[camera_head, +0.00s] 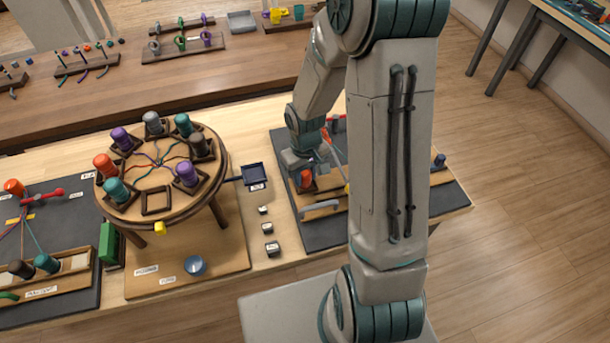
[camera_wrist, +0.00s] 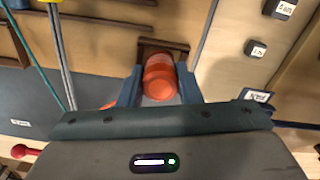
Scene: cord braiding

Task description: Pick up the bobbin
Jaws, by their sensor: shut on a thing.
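The bobbin (camera_wrist: 159,78) is orange and sits between the two fingers of my gripper (camera_wrist: 159,86) in the wrist view. The fingers are shut on its sides. In the head view the orange bobbin (camera_head: 306,179) shows below my gripper (camera_head: 300,165), over the dark mat on the right, partly hidden by my arm. A brown wooden holder (camera_wrist: 160,46) shows just beyond the bobbin in the wrist view. I cannot tell whether the bobbin still touches it.
A round braiding stand (camera_head: 155,205) with several coloured bobbins and one empty square holder (camera_head: 156,201) stands left. A small dark blue tray (camera_head: 255,175) and small labelled blocks (camera_head: 267,228) lie between. A grey-handled tool (camera_head: 318,207) lies on the dark mat (camera_head: 330,235).

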